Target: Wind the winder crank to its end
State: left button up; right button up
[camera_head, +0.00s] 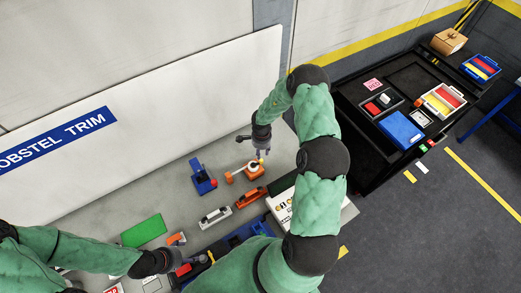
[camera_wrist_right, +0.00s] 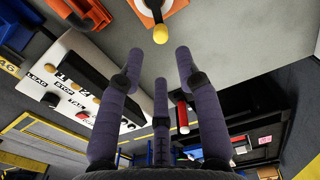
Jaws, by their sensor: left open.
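In the right wrist view the yellow knob (camera_wrist_right: 160,34) sits just beyond and between the tips of my right gripper (camera_wrist_right: 160,62). Its purple fingers are spread with nothing between them, and I see no contact with the knob. In the head view my right gripper (camera_head: 263,152) is directly above the knob. My left gripper (camera_head: 197,261) is open, low at the front of the bench, near a small red part.
A blue clamp-like fixture (camera_head: 202,178) stands left of the winder. Grey (camera_head: 215,217) and orange (camera_head: 251,197) handled blocks lie in front. A white button panel (camera_wrist_right: 62,85) is close to the right gripper. A black cart (camera_head: 375,80) with trays stands at the right.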

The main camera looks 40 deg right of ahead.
aim_at(261, 160)
notch_tip(261, 160, down, 3)
jog(key=shift+w+r+b, duration=0.1)
jog(key=shift+r+b, duration=0.1)
jog(key=shift+b, duration=0.8)
pick_arm(q)
notch_tip(261, 160, down, 5)
jog(key=shift+r+b, duration=0.2)
jog(key=shift+b, duration=0.85)
pick_arm(e)
jog(key=shift+f, duration=0.85)
pick_arm(q)
jog(key=shift+w+f+b, duration=0.1)
jog(key=shift+f+b, duration=0.25)
pick_arm(e)
jog(key=shift+f, duration=1.25)
jog(key=c, duration=0.6)
